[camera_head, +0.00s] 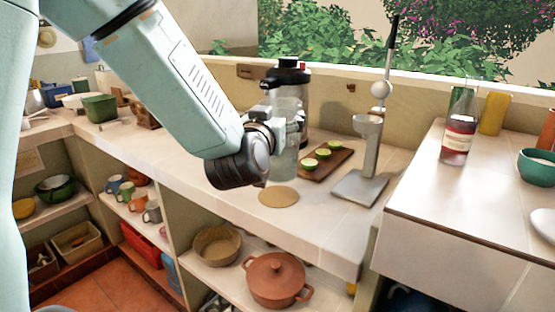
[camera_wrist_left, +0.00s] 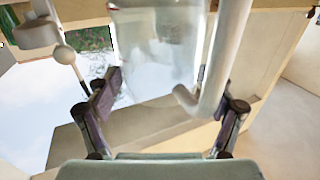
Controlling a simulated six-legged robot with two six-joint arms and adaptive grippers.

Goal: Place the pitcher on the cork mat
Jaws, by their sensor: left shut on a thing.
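The clear glass pitcher (camera_head: 286,150) is upright in my left gripper (camera_head: 280,118), just behind or above the round cork mat (camera_head: 278,197). Its base shows slightly above the mat's far edge in the head view; the gap in height is hard to judge. The mat lies bare on the tiled counter. In the left wrist view the pitcher's glass body (camera_wrist_left: 160,45) and its thick handle (camera_wrist_left: 224,60) are between the fingers of the left gripper (camera_wrist_left: 165,100). My right gripper is not in view.
A dark-topped blender (camera_head: 288,75) stands behind the pitcher. To the right are a wooden board (camera_head: 328,162) with cut limes and a grey lever press (camera_head: 366,165). A bottle (camera_head: 459,135) stands on the right counter (camera_head: 430,190). An orange pot (camera_head: 276,278) is on the shelf below.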

